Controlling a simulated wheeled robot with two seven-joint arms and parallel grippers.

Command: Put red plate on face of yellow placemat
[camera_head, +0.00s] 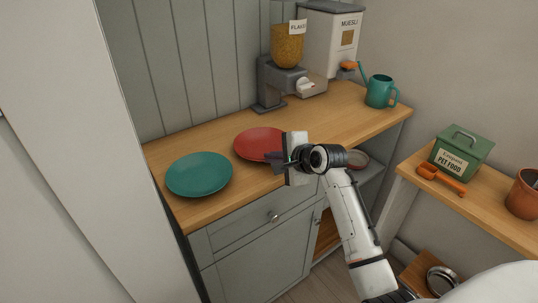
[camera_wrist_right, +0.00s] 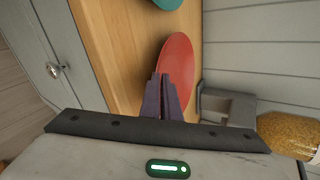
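The red plate (camera_head: 256,143) is on the wooden worktop, right of a teal plate. It also shows in the right wrist view (camera_wrist_right: 176,62). My right gripper (camera_head: 277,159) is at the plate's near right rim. In the right wrist view its dark fingers (camera_wrist_right: 162,90) are close together at the rim, one over the red surface and one at its outer edge. They look shut on the rim, with the contact partly hidden. No yellow placemat shows in either view. My left gripper is out of view.
The teal plate (camera_head: 199,174) lies close to the left. A cereal dispenser (camera_head: 287,70), a muesli box (camera_head: 333,40) and a teal watering can (camera_head: 380,91) stand at the back. A lower side shelf holds a green pet food tin (camera_head: 461,152). The worktop's middle right is clear.

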